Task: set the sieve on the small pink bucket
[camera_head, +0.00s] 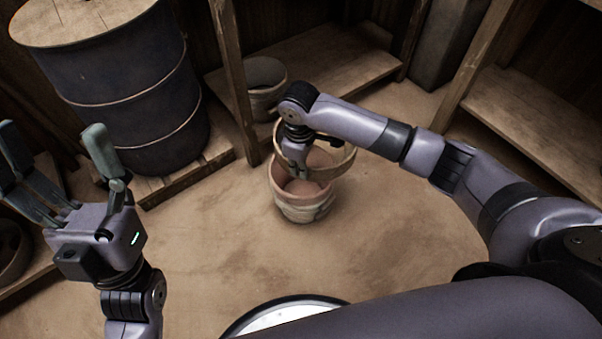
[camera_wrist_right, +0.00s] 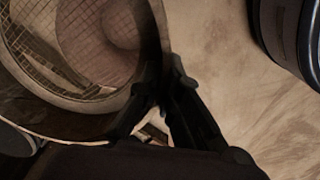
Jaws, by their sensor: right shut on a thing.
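The sieve, a wooden hoop with a wire mesh, (camera_head: 340,166) is held by my right gripper (camera_head: 298,168) at its near left rim. The small pink bucket (camera_head: 303,208) stands upright on the floor under the sieve. The hoop overlaps the bucket's far right part in the head view; I cannot tell if they touch. In the right wrist view, the fingers (camera_wrist_right: 166,88) close on the rim of the sieve (camera_wrist_right: 75,102), and a round pinkish shape shows through the mesh. My left gripper (camera_head: 55,145) is open and empty, at the left, away from both.
A dark blue barrel (camera_head: 125,90) stands on a wooden pallet at the back left. A grey bucket (camera_head: 264,78) stands behind the pink one, by a wooden post (camera_head: 233,80). Wooden shelves (camera_head: 535,125) line the right. The floor in front of the pink bucket is clear.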

